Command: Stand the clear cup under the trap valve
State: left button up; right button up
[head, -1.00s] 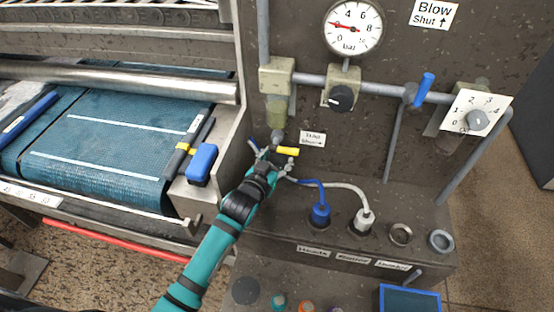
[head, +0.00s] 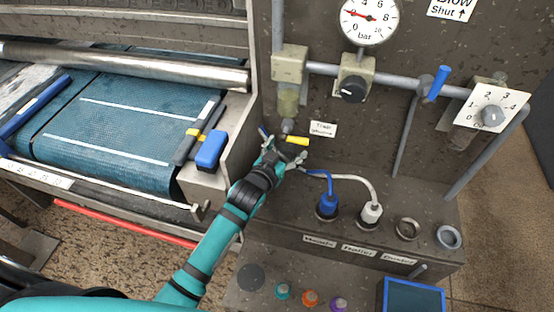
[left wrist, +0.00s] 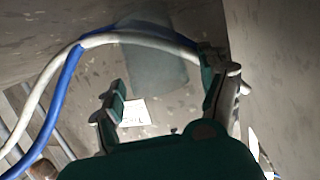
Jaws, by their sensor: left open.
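The trap valve (head: 297,141) has a yellow handle and sits under a hazy bowl (head: 288,100) on the pipework. My left gripper (head: 283,147) is open at the valve, its fingers spread to either side just below the handle. In the left wrist view, my left gripper (left wrist: 162,70) has a faint see-through grey-green shape (left wrist: 155,65) beyond and between its fingers. This may be the clear cup, but I cannot be sure. In the head view I cannot make out the cup; the gripper hides the spot under the valve. My right gripper is not in view.
A blue hose plug (head: 327,207) and a white hose plug (head: 371,214) stand in the ledge right of my gripper. Their hoses (left wrist: 55,95) cross the wrist view. Left is the belt machine (head: 110,120) with a blue-handled tool (head: 210,150).

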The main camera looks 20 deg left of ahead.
pick_arm(q)
jog(key=v, duration=1.1)
jog(key=shift+s, duration=0.1)
jog(key=shift+c, duration=0.3)
dwell(0.4)
